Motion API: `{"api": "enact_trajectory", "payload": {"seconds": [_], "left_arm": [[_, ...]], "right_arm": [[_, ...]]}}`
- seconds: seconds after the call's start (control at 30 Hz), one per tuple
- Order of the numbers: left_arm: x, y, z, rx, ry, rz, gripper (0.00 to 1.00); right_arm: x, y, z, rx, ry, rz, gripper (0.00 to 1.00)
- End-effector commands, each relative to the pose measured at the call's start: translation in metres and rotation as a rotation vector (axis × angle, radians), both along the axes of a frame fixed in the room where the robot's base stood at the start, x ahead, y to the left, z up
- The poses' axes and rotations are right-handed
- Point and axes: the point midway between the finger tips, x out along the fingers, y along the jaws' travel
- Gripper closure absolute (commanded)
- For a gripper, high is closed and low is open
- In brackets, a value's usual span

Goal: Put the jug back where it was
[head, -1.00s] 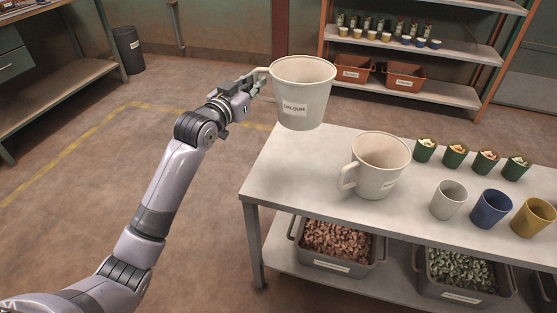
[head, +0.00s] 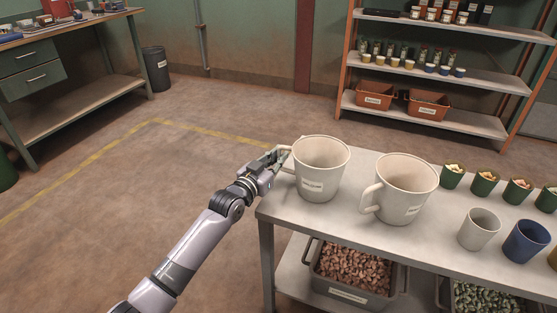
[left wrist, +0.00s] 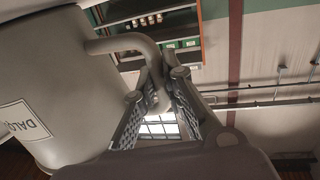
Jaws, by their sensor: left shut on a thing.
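A pale grey jug (head: 322,168) with a white label is upright over the left end of the table (head: 350,229). I cannot tell whether its base touches the top or hangs just above it. My left gripper (head: 280,157) is shut on its handle, at the jug's left side. In the left wrist view the handle (left wrist: 125,42) runs down between the fingers, and the jug (left wrist: 60,85) shows part of a label, "DALQ". A second, similar jug (head: 407,182) stands just to the right, its handle pointing left. My right gripper is not in view.
Several small green cups (head: 484,183) with contents line the table's back right. A grey cup (head: 479,230) and a blue cup (head: 526,241) stand in front. A bin of brown nuts (head: 352,270) is on the lower shelf. The floor left of the table is clear.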

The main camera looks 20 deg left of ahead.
Motion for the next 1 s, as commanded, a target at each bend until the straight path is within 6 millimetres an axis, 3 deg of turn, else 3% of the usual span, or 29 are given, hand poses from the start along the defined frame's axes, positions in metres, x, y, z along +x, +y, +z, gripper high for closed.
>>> {"api": "enact_trajectory", "payload": {"seconds": [0.33, 0.37, 0.63, 1.0], "left_arm": [[0.0001, 0.0000, -0.0016, 0.000, -0.001, 0.000, 1.00], [0.0000, 0.0000, -0.0022, 0.000, 0.000, 0.000, 0.89], [0.0000, 0.0000, -0.0018, 0.000, 0.000, 0.000, 0.71], [-0.0014, 0.0002, -0.0002, 0.000, 0.000, 0.000, 0.70]], "right_arm": [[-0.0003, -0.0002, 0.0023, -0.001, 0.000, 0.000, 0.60], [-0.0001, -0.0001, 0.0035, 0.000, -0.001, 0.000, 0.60], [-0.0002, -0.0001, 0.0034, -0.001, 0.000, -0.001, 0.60], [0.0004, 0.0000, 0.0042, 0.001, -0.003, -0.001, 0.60]]}}
